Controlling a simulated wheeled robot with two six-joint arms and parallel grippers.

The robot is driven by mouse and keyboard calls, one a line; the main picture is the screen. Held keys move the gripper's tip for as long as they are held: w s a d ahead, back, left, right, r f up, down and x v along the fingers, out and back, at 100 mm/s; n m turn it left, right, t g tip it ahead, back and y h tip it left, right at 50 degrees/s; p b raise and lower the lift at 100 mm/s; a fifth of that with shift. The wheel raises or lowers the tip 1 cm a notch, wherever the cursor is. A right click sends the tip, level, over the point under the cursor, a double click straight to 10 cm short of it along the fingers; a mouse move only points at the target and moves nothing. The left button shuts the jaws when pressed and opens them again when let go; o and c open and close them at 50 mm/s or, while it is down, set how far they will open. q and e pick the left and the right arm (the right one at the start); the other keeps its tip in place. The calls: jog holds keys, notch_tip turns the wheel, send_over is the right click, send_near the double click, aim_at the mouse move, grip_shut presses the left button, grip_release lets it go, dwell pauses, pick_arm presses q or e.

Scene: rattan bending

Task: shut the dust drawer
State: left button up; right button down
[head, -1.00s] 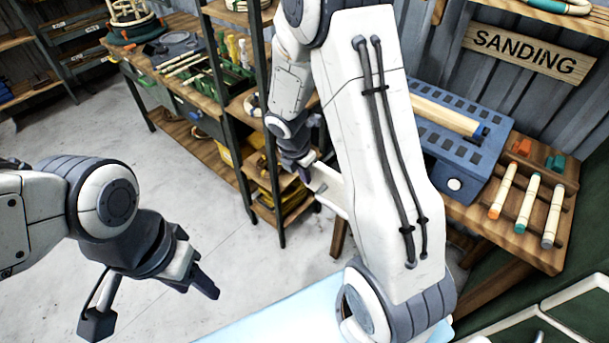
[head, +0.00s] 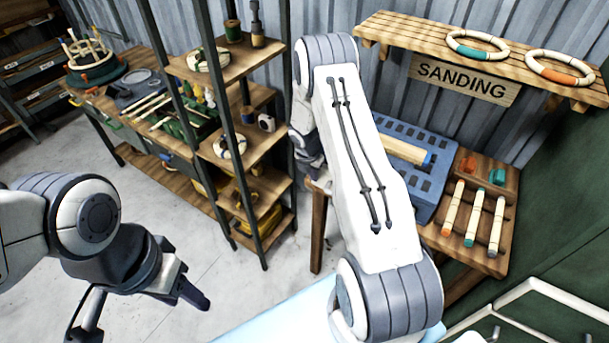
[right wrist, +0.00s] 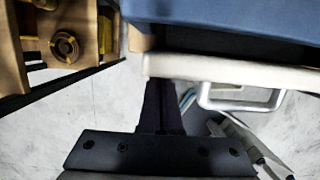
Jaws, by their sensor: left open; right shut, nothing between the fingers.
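The blue sanding box (head: 428,192) stands on a wooden bench, partly behind my right arm. In the right wrist view the dust drawer (right wrist: 230,70) shows as a cream front with a pale loop handle (right wrist: 240,100), just below the blue box (right wrist: 230,18). My right gripper (right wrist: 160,90) is shut and empty, its fingertips at the drawer front, left of the handle; I cannot tell if they touch. In the head view the drawer is mostly hidden by my right arm. My left gripper (head: 143,312) is open and empty over the floor, far from the drawer.
A shelf rack (head: 255,145) with spools and coils stands close left of my right arm. Sanded sticks (head: 475,215) lie on the bench right of the blue box. A wall shelf (head: 490,50) holds two rings. The floor at left is clear.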

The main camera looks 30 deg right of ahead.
jog(key=shift+w+d+p, duration=0.3)
jog(key=shift+w+d, duration=0.1)
jog(key=shift+d, duration=0.4)
pick_arm(q)
jog(key=shift+w+a+r, duration=0.2)
jog(key=shift+w+r, duration=0.2)
jog(key=shift+r, duration=0.15)
pick_arm(e)
jog(key=shift+d, duration=0.2)
pick_arm(q)
jog(key=f+b, duration=0.3)
jog(key=shift+s+d, duration=0.1)
jog(key=shift+s, duration=0.15)
pick_arm(e)
jog(key=s+a+r, duration=0.3)
jog(key=a+r, duration=0.3)
jog(key=r, duration=0.3)
jog(key=shift+r, duration=0.35)
